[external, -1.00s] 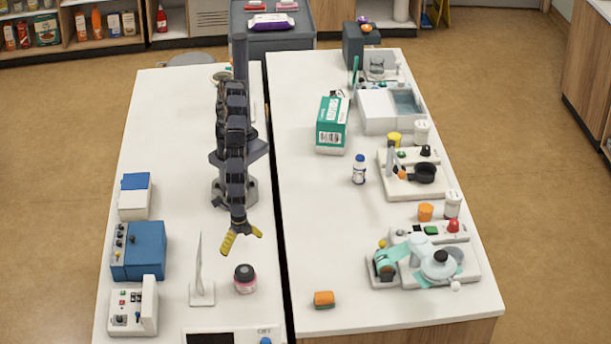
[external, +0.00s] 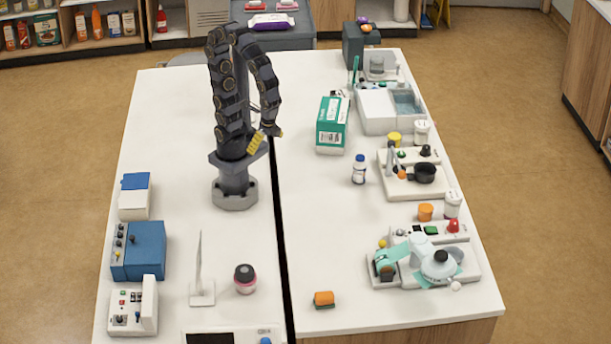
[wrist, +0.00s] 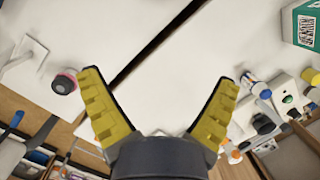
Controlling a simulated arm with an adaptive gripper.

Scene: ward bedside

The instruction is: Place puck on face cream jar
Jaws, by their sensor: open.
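A pink jar with a dark round top (external: 245,279), which looks like the face cream jar, stands upright on the left table. I cannot tell whether its dark top is a lid or the puck resting on it. No separate puck can be made out elsewhere. The jar also shows in the wrist view, beside the left finger (wrist: 64,83). My gripper (external: 267,142) is open and empty, with yellow fingers, raised near the gap between the tables, well behind the jar. Its spread fingers also show in the wrist view (wrist: 160,82).
A white upright stand (external: 201,290) is left of the jar. A green-white box (external: 333,124) and a small bottle (external: 359,169) stand on the right table. Devices line the outer edges. The left table's middle is clear.

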